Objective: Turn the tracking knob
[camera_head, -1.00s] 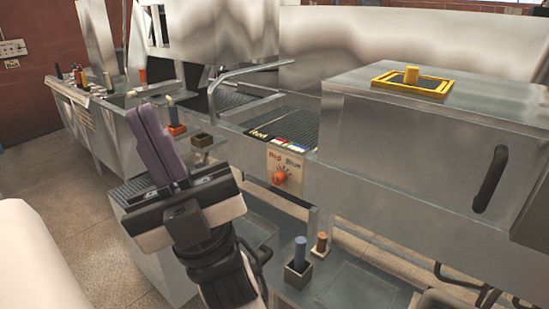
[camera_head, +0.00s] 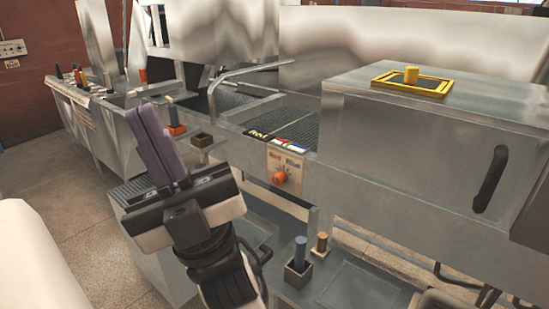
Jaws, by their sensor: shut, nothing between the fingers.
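An orange round knob (camera_head: 279,177) sits on a pale panel with red and blue lettering, on the front of the metal machine. I cannot read a label that tells which is the tracking knob. My gripper (camera_head: 147,112) has purple fingers pointing up and is shut and empty. In the picture it is left of the orange knob and apart from both knobs.
A metal box with a black handle (camera_head: 490,179) is at the right. A bent metal rail (camera_head: 245,69) rises behind my gripper. A blue peg in a square holder (camera_head: 299,266) stands low in front. A white rounded surface (camera_head: 30,260) is at lower left; floor shows beside it.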

